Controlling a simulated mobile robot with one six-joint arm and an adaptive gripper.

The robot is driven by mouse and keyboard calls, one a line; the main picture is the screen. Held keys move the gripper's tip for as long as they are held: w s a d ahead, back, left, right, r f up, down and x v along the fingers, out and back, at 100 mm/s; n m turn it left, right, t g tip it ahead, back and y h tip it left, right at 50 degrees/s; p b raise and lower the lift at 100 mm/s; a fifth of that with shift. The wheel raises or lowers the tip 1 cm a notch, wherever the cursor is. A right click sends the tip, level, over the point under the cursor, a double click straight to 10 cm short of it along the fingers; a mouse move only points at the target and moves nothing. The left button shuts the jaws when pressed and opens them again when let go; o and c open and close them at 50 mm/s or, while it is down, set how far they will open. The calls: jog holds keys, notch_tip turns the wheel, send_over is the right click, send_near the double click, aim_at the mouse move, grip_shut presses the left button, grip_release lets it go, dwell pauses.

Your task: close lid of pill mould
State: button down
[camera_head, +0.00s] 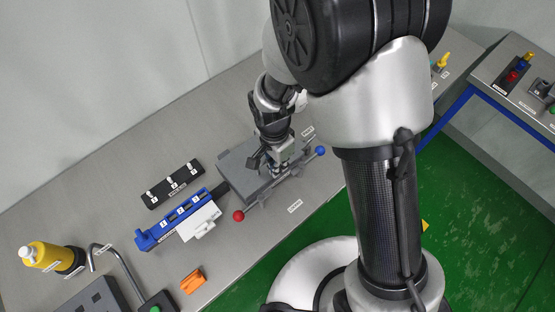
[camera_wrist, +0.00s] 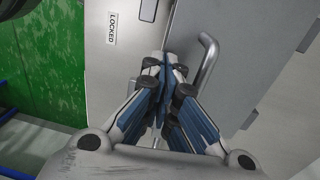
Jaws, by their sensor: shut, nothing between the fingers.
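The pill mould appears to be the dark grey block (camera_head: 237,172) on the bench, below my arm in the head view. A bar with a red ball (camera_head: 238,215) and a blue ball (camera_head: 320,150) at its ends runs along its near side. My gripper is over the mould, and its fingers are together and empty in the wrist view (camera_wrist: 163,75). Just right of the fingertips is a bent metal handle (camera_wrist: 207,60) on a grey plate (camera_wrist: 235,60). I cannot tell whether the fingers touch it. My arm hides part of the mould, and the lid's angle is unclear.
A "LOCKED" label (camera_wrist: 113,28) lies on the bench. A blue numbered fixture (camera_head: 180,215), a black numbered strip (camera_head: 172,184), a yellow bottle (camera_head: 42,254) and an orange part (camera_head: 193,280) are to the left. Another bench (camera_head: 510,65) stands at right.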

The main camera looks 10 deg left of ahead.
dwell(0.3)
jog(key=shift+s+d+f+y+b, duration=0.15)
jog(key=shift+f+y+b, duration=0.15)
jog(key=shift+f+b, duration=0.5)
jog(key=shift+f+t+y+b, duration=0.2)
jog(key=shift+t+y+b, duration=0.1)
jog(key=shift+t+b, duration=0.15)
jog(key=shift+r, duration=0.15)
jog(key=shift+d+r+p, duration=0.1)
jog(key=shift+r+p, duration=0.2)
notch_tip(320, 180, up, 13)
jog(key=p, duration=0.5)
jog(key=shift+r, duration=0.15)
